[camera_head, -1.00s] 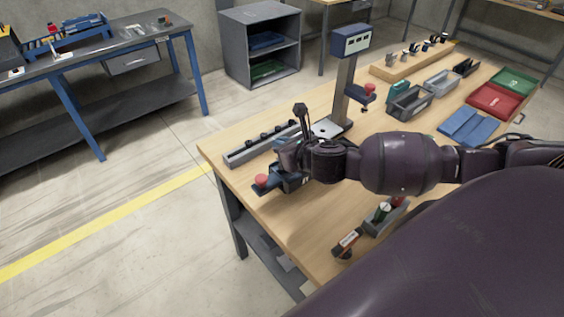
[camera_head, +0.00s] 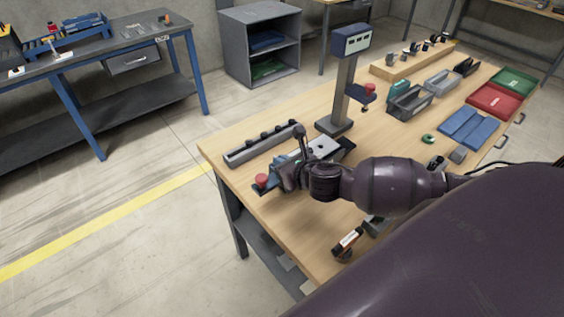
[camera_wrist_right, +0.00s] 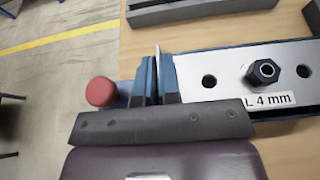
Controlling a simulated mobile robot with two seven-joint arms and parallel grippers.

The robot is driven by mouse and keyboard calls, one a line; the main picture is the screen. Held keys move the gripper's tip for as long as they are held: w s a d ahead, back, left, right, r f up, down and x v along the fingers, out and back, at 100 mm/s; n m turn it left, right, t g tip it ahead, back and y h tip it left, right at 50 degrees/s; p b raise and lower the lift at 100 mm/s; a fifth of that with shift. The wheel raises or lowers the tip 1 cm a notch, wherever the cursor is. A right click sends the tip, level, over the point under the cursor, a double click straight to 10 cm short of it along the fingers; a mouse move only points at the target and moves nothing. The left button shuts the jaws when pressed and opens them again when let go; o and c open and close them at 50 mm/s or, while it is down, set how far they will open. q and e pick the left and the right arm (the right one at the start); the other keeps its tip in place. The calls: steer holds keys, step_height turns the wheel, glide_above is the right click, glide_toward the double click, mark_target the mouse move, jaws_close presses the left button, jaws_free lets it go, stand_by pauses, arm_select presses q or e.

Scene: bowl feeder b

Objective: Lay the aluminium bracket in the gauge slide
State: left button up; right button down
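The aluminium bracket (camera_head: 322,147) is a pale plate; in the right wrist view its flat leg (camera_wrist_right: 231,83) has dark holes and an "L 4 mm" label. My right gripper (camera_head: 294,173) is shut on its thin upright leg, seen edge-on between the fingers (camera_wrist_right: 157,78). The flat leg lies over the gauge slide (camera_head: 348,144), a dark and blue part with a red knob (camera_wrist_right: 101,91) at its left end. A dark hex piece (camera_wrist_right: 263,71) stands on the plate. I cannot tell whether the bracket rests fully on the slide. My left gripper is not in view.
A grey rail (camera_head: 264,146) lies just behind the slide. The gauge column (camera_head: 343,92) with its display stands behind right. Grey bins (camera_head: 408,103), blue (camera_head: 464,126) and red (camera_head: 492,100) trays are farther right.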

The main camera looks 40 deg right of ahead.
steer(key=shift+f, duration=0.45)
steer(key=c, duration=1.3)
jaws_free()
steer(key=shift+r, duration=0.25)
steer(key=shift+r+b+v, duration=0.15)
steer(key=shift+b+v, duration=0.05)
steer(key=shift+v, duration=2.9)
steer(key=shift+r+b+v, duration=0.1)
steer(key=shift+b+v, duration=0.05)
steer(key=shift+v, duration=2.9)
steer(key=shift+w, duration=0.15)
